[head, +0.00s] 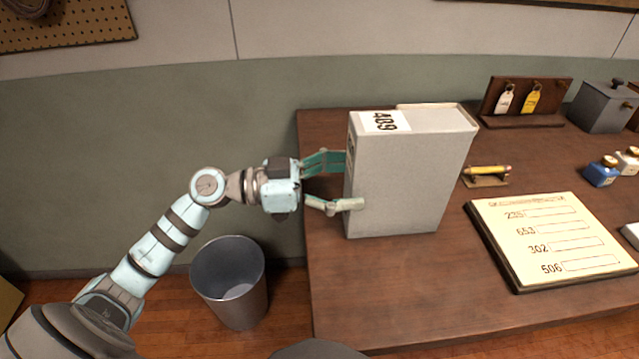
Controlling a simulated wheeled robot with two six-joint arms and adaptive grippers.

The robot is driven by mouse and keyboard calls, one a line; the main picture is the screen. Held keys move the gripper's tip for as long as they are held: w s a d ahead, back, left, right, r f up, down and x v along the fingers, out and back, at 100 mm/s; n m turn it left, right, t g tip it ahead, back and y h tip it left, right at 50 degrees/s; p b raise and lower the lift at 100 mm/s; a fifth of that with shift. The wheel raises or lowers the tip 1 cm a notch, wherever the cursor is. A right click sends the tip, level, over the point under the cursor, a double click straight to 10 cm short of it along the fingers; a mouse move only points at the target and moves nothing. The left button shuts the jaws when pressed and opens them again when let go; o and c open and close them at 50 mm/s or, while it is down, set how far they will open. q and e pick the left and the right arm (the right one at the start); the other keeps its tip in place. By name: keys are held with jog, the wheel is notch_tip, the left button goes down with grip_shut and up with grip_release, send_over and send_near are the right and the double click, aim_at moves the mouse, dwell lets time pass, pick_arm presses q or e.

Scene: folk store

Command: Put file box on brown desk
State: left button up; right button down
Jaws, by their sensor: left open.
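The grey file box (410,175) stands upright on the left part of the brown desk (390,290). My left gripper (338,185) is open at the box's left side. One finger shows in front of the box's near left edge, and the other is by its left side farther back. I cannot tell whether the fingers touch the box. My right gripper is not in view.
A pencil on a holder (487,180), a tag rack (525,103), a grey metal box (602,107) and ink bottles (601,172) stand farther right. A grey bin (230,280) is on the floor left of the desk. The desk's front left area is clear.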

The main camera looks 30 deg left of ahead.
pick_arm(q)
jog(key=v, duration=0.5)
jog(key=shift+s+a+f, duration=0.1)
jog(key=shift+s+a, duration=0.05)
jog(key=shift+s, duration=0.1)
jog(key=shift+s+a, duration=0.2)
jog(key=shift+a, duration=0.25)
